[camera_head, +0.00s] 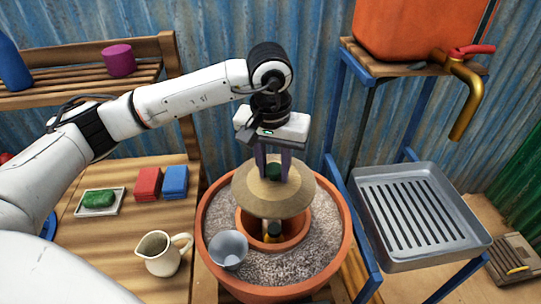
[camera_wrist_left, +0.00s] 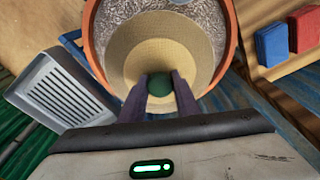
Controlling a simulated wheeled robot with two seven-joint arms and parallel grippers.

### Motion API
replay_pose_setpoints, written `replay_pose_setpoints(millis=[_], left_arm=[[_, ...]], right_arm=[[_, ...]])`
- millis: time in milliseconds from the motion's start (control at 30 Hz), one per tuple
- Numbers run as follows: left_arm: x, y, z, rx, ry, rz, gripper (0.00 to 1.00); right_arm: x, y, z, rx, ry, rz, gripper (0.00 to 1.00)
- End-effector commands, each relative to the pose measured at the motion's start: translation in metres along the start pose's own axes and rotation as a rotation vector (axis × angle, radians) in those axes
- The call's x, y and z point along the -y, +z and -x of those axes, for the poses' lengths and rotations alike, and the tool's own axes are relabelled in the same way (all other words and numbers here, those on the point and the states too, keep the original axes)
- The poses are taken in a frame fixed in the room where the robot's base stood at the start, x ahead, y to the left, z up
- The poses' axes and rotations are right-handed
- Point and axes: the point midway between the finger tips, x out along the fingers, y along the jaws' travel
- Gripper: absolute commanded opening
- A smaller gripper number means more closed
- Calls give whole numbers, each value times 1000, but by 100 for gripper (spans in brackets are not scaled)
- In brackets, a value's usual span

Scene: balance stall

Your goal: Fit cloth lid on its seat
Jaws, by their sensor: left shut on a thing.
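The cloth lid (camera_head: 258,199) is a round tan disc with a dark green knob (camera_wrist_left: 159,85). My left gripper (camera_head: 274,170) is shut on the knob and holds the lid over the terracotta pot. The seat looks to be the inner terracotta pot (camera_head: 301,238), set in grey gravel inside a larger terracotta pot (camera_head: 204,228). The lid, also in the left wrist view (camera_wrist_left: 128,48), covers the back part of the inner pot's mouth. It seems to be above the rim, but I cannot tell how far. A dark-topped item shows inside the inner pot. My right gripper is out of view.
A grey cup (camera_head: 229,250) stands in the gravel at the front left. A cream jug (camera_head: 162,252), red (camera_head: 148,184) and blue (camera_head: 174,182) blocks, and a green bar on a dish (camera_head: 119,206) are on the wooden table. A metal drip tray (camera_head: 365,178) stands at right under a brass tap (camera_head: 464,95).

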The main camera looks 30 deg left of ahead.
Motion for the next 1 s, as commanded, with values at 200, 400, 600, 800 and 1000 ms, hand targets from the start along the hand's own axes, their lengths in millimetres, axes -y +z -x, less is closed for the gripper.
replay_pose_setpoints(millis=[200, 400, 600, 800, 1000], left_arm=[[3, -6, -6, 2, -4, 18, 3], [2, -4, -20, 2, -3, 17, 3], [3, -2, -40, 2, -4, 17, 3], [2, 1, -60, 3, -3, 16, 3], [3, 3, -81, 0, -3, 17, 3]], right_arm=[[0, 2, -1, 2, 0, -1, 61], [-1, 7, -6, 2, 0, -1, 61], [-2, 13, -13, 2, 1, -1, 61], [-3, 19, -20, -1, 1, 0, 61], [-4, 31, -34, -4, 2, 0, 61]])
